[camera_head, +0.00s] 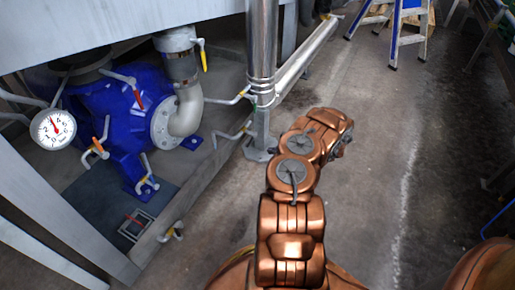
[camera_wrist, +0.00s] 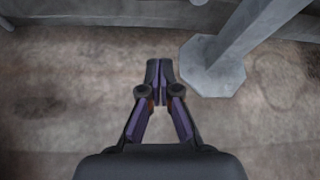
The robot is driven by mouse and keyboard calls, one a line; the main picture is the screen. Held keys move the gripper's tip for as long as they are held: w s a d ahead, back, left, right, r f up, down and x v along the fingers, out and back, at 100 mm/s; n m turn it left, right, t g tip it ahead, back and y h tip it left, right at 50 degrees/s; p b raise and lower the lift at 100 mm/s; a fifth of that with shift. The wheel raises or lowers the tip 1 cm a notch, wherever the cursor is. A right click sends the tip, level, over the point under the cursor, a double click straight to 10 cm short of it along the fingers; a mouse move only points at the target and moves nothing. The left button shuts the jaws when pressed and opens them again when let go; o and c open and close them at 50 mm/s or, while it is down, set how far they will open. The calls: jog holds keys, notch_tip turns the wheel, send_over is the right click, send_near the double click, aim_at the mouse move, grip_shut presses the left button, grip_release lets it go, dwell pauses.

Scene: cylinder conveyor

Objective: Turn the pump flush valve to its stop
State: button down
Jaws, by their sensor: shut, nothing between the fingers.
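The blue pump (camera_head: 115,112) stands at the left in the head view. I cannot tell which is the flush valve. My gripper (camera_wrist: 159,72) is shut and empty in the wrist view, above bare concrete floor. No valve shows in that view. In the head view my arm reaches forward, right of the pump, and its fingers are hidden.
A grey post with a flat foot (camera_head: 260,152) stands between my arm and the pump; its foot plate (camera_wrist: 212,66) is right of my fingers. A white gauge (camera_head: 53,128) hangs at left. A blue stepladder (camera_head: 397,25) stands far back.

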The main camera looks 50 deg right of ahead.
aim_at(252, 140)
jog(key=b+x, duration=0.3)
jog(key=x, duration=0.7)
jog(key=shift+w+a+r+b, duration=0.15)
jog(key=shift+r+b, duration=0.1)
jog(key=shift+r, duration=0.4)
jog(key=shift+a+r+b, duration=0.1)
jog(key=shift+r+b, duration=0.15)
jog(key=shift+r, duration=0.35)
jog(key=shift+w+a+r+b, duration=0.15)
jog(key=shift+r+b, duration=0.1)
jog(key=shift+r, duration=0.4)
jog(key=shift+s, duration=0.1)
jog(key=shift+r, duration=0.1)
